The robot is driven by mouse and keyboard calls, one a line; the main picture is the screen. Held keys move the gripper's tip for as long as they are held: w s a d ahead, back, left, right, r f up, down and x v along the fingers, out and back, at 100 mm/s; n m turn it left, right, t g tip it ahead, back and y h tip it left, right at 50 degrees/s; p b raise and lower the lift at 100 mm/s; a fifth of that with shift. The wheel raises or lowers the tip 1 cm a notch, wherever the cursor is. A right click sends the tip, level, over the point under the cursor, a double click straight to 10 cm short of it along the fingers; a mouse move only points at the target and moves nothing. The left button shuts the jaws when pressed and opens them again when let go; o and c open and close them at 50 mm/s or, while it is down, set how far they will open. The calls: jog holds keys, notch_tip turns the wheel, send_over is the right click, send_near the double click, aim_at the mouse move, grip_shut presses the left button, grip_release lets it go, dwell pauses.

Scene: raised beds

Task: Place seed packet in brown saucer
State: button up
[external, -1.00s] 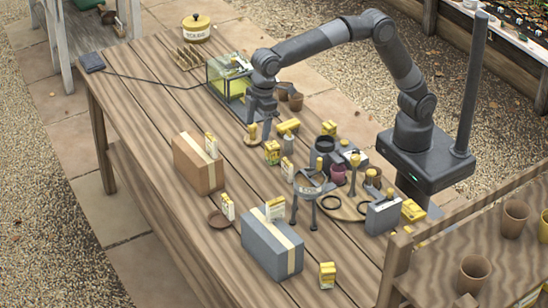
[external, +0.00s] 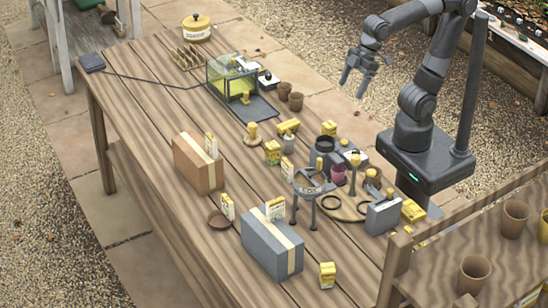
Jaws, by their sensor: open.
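The brown saucer (external: 218,219) lies on the wooden table, left of the grey block, and looks mostly empty. A yellow-and-white packet (external: 228,206) stands upright at its right edge; I cannot tell whether it is touching the saucer. Similar packets stand by the brown box (external: 211,146), by the grey block (external: 276,209) and in the middle of the table (external: 288,168). I cannot tell which one is the seed packet. My gripper (external: 353,88) is open and empty, raised at the far right side of the table, well away from saucer and packets.
A brown box (external: 192,166) and a grey block (external: 265,252) stand near the saucer. A ring-topped tripod stand (external: 311,185), pots and small yellow items crowd the right middle. A glass tank (external: 222,76) stands farther back. The table's left side is mostly clear.

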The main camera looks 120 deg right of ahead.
jog(key=s+f, duration=0.4)
jog(key=s, duration=0.2)
jog(key=shift+s+f+t, duration=0.3)
jog(key=shift+s, duration=0.1)
